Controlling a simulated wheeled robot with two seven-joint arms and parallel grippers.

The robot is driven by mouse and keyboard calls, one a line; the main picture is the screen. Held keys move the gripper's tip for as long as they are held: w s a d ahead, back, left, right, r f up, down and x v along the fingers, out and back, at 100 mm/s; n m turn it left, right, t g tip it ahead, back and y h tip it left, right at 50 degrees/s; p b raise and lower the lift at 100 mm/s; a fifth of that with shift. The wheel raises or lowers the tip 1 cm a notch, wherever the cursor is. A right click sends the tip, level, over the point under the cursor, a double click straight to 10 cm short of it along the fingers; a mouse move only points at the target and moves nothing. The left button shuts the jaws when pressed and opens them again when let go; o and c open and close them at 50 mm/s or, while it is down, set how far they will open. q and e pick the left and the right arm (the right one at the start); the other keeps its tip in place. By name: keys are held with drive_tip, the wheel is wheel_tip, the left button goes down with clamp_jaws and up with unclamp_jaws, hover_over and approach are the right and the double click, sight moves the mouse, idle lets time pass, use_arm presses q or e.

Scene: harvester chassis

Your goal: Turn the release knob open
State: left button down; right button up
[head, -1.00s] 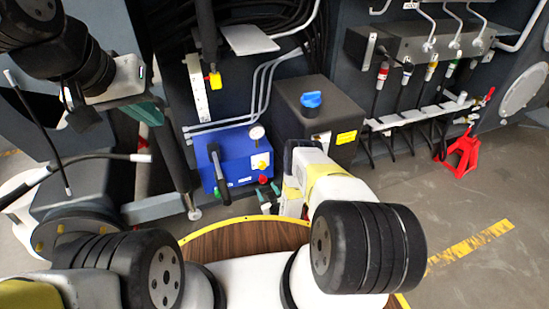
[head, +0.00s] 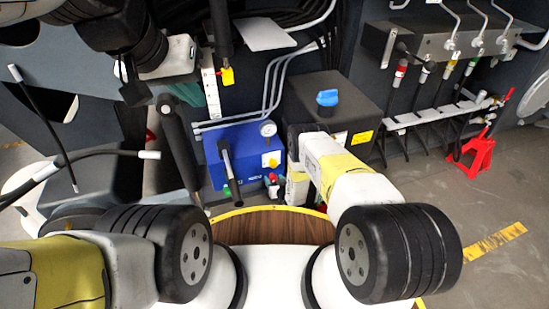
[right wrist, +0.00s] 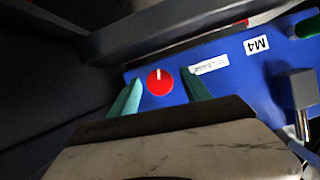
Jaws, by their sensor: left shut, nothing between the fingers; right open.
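The red release knob (right wrist: 160,81) with a white mark sits on the blue panel (right wrist: 225,70) in the right wrist view. The mark points roughly toward the top of that picture. My right gripper (right wrist: 161,94) is open, its green fingers on either side of the knob in the picture; contact cannot be told. In the head view the small red knob (head: 273,178) is at the lower right of the blue box (head: 240,138), beside my right gripper. My left gripper (head: 187,95) is shut and empty, left of the box at the upper left.
A black lever (head: 227,160) stands out from the box front, with a gauge (head: 267,128) on top. A dark box with a blue cap (head: 327,97) stands behind my right arm. A red jack stand (head: 475,155) is on the floor at right.

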drive_tip(key=shift+w, duration=0.1)
clamp_jaws()
drive_tip(key=shift+a+n+h, duration=0.1)
drive_tip(key=shift+n+h, duration=0.6)
drive_tip(key=shift+n, duration=0.4)
unclamp_jaws()
drive_tip(key=v, duration=0.7)
drive_tip(key=shift+s, duration=0.45)
